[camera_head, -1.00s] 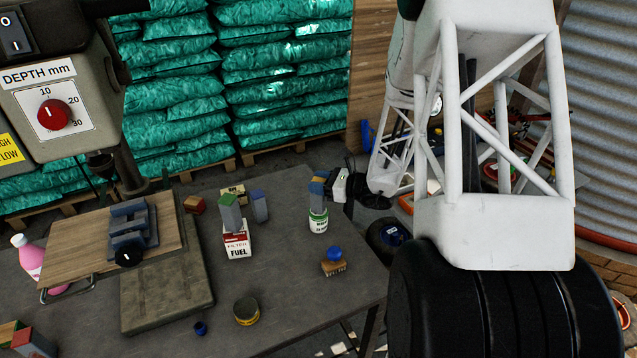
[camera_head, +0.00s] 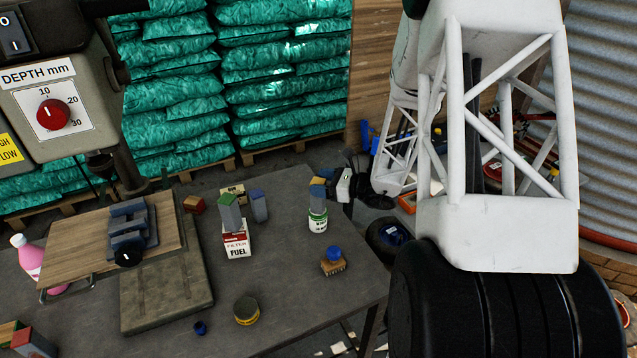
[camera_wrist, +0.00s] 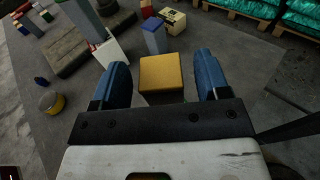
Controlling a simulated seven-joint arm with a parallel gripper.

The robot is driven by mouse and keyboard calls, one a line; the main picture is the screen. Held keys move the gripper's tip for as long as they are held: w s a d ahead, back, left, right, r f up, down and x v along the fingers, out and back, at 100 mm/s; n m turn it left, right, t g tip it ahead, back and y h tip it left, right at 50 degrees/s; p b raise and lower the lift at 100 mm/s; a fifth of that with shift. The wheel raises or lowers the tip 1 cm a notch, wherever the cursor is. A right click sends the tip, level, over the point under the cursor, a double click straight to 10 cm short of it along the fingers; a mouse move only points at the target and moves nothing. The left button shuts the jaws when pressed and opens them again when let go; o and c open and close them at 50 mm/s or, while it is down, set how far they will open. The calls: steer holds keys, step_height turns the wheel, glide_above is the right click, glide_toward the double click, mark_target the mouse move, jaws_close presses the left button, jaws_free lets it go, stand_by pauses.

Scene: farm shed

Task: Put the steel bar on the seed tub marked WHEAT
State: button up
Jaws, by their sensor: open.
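A grey steel bar with a yellow top (camera_head: 318,196) stands upright on a small white-and-green tub (camera_head: 318,222) at the table's right side. The tub's lettering is too small to read surely. My gripper (camera_head: 341,186) is just right of the bar, apart from it in the head view. In the wrist view, my gripper (camera_wrist: 161,62) is open, its two blue fingers spread with gaps either side of the bar's yellow top (camera_wrist: 162,73). The tub is hidden there behind the bar and my gripper.
A green-topped bar (camera_head: 229,212) stands on a FUEL filter box (camera_head: 236,246); a blue-topped bar (camera_head: 260,206) stands beside it. A blue-knobbed brush (camera_head: 333,262) and a round tin (camera_head: 246,311) lie nearer. A vise (camera_head: 130,230) is at left. The table's front right is clear.

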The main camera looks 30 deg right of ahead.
steer(key=v, duration=1.1)
steer(key=shift+a, duration=0.15)
stand_by(0.6)
steer(key=s+a+r+n+g+h, duration=0.1)
steer(key=s+a+r+n+g, duration=0.5)
steer(key=a, duration=0.4)
steer(key=s+a+r+n+g+h, duration=0.1)
steer(key=s+a+r+n+g, duration=0.35)
steer(key=a+n, duration=0.35)
steer(key=s+a+r+n+h, duration=0.3)
steer(key=s+r+n+h, duration=0.2)
steer(key=s+n, duration=0.1)
steer(key=s+a+r+n+t+h, duration=0.1)
steer(key=s+r+n+h, duration=0.3)
steer(key=s, duration=0.5)
steer(key=a+r+n, duration=0.1)
steer(key=n, duration=0.1)
steer(key=shift+a+r+n+h, duration=0.2)
steer(key=shift+a+n+h, duration=0.2)
